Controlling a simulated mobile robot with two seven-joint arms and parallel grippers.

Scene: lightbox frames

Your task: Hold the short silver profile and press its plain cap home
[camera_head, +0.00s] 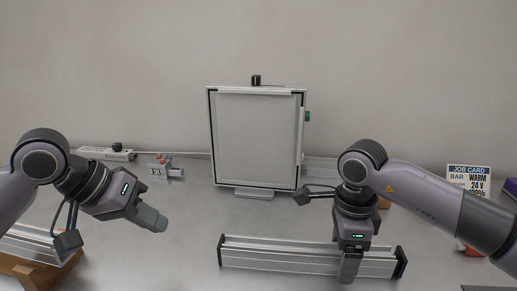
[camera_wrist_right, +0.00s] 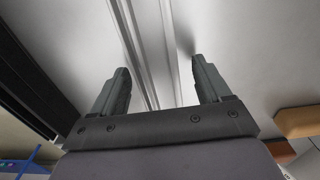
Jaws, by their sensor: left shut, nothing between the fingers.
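A silver profile (camera_head: 285,257) lies across the front of the table, with a dark cap (camera_head: 401,262) at its right end and another dark end piece (camera_head: 221,250) at its left. I cannot tell whether either cap is fully seated. My right gripper (camera_head: 349,268) points down over the profile's right half. In the right wrist view its fingers (camera_wrist_right: 160,85) are open, with the silver profile (camera_wrist_right: 150,45) running between them; no grip shows. My left gripper (camera_head: 153,219) is shut and empty, above the table to the left of the profile.
A lightbox frame (camera_head: 257,140) stands upright at the back middle. Another profile (camera_head: 30,246) lies on a wooden support (camera_head: 28,272) at left. A tag marked F3 (camera_head: 156,171), a power strip (camera_head: 105,153) and a job card (camera_head: 469,179) stand behind.

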